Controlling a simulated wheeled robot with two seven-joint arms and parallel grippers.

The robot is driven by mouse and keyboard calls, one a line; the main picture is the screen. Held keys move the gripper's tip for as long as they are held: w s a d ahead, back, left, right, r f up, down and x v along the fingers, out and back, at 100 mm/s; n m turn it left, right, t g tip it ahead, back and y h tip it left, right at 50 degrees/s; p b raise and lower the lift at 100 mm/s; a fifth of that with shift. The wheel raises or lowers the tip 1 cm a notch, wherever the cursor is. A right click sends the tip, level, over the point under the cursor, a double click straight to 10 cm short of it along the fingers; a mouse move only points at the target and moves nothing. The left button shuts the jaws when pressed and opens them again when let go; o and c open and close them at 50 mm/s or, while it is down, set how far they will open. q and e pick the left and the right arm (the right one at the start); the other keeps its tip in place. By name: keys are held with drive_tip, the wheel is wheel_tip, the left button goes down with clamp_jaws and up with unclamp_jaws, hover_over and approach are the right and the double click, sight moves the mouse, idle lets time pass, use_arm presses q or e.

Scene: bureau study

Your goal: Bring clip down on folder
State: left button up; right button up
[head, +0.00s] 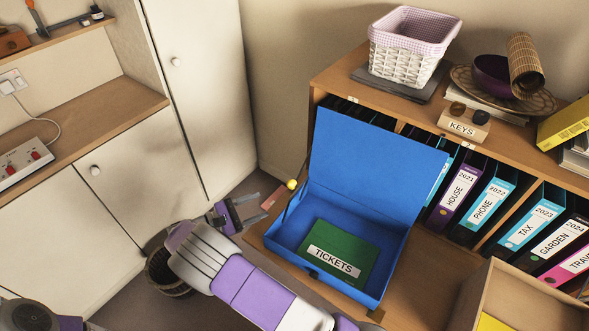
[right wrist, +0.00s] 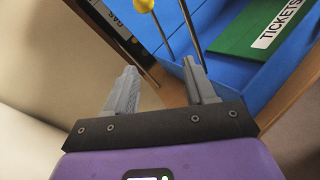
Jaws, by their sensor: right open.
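The blue box file (head: 385,155) lies open on the wooden surface with its lid up at the back. The green folder (head: 358,250), labelled TICKETS, lies flat inside; part of it shows in the right wrist view (right wrist: 245,42). The clip's lever, with a yellow knob (head: 292,184), stands raised at the box's left side; the knob also shows at the top of the right wrist view (right wrist: 144,5). My right gripper (head: 264,205) is open and empty, left of the knob and apart from it; its fingers spread below the knob in the wrist view (right wrist: 160,68). My left gripper is not seen.
Ring binders (head: 487,205) stand in the shelf behind and right of the box. A wooden tray (head: 530,300) is at the lower right. A wastebasket (head: 160,272) stands on the floor by my right arm. White cupboards (head: 140,195) are at the left.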

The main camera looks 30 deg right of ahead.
sight(292, 184)
use_arm(q)
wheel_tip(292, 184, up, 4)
drive_tip(key=p, duration=0.2)
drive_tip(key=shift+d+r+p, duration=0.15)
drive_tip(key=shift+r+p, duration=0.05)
drive_tip(key=shift+p, duration=0.15)
use_arm(e)
drive_tip(key=d+r+m+g, duration=0.1)
drive_tip(key=d, duration=0.2)
drive_tip(key=s+d+r+m+g, duration=0.1)
drive_tip(key=d+r+m, duration=0.1)
drive_tip(key=d, duration=0.2)
drive_tip(key=s+d+r+m+g, duration=0.1)
drive_tip(key=d+r, duration=0.1)
drive_tip(key=d, duration=0.2)
drive_tip(key=shift+d+r+m, duration=0.15)
drive_tip(key=shift+d+m, duration=0.05)
drive_tip(key=shift+m, duration=0.2)
clamp_jaws()
